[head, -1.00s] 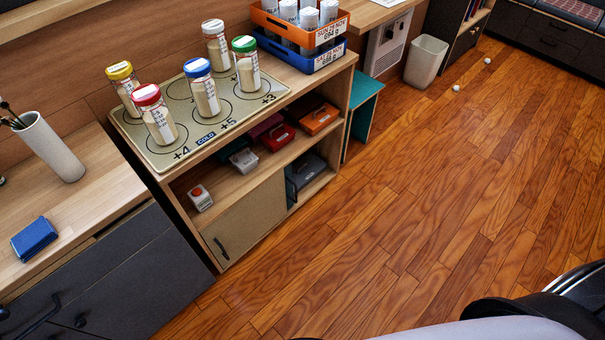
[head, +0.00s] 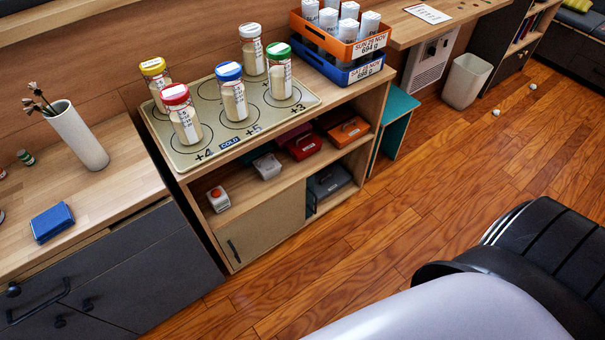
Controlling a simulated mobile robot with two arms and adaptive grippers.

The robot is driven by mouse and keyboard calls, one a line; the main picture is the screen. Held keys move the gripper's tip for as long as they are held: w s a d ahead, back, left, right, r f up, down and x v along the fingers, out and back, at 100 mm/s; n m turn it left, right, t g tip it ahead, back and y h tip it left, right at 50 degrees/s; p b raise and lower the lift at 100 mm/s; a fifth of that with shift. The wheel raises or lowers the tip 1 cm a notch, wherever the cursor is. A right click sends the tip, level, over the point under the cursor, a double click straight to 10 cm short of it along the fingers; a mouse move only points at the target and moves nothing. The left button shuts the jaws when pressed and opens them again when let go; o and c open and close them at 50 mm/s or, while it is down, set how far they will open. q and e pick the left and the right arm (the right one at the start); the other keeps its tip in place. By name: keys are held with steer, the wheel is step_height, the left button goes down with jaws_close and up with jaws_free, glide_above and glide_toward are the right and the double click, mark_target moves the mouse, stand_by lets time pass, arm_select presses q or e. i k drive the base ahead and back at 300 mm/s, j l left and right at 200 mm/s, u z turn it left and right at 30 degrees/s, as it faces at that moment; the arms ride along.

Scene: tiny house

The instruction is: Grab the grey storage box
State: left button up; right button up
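A dark grey box (head: 328,182) sits in the lower right compartment of the wooden shelf unit (head: 215,254), below the middle shelf. A smaller light grey box (head: 267,166) stands on the middle shelf, left of the red box (head: 303,146). I cannot tell which of the two is the grey storage box. Neither gripper is in view. A large light grey and black part, likely of my own arm, fills the lower right of the head view.
An orange box (head: 347,131) and a white box with a red top (head: 218,199) share the middle shelf. Jars stand on a mat (head: 200,154) above, beside stacked crates (head: 345,72). A teal stool (head: 396,122) stands right of the unit. Wooden floor lies open in front.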

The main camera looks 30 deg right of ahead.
mark_target(331, 180)
steer(key=l+u, duration=0.25)
steer(key=l, duration=0.55)
steer(key=l+u, duration=0.25)
steer(key=l, duration=0.55)
steer(key=l+u, duration=0.3)
steer(key=l, duration=0.5)
steer(key=k, duration=0.05)
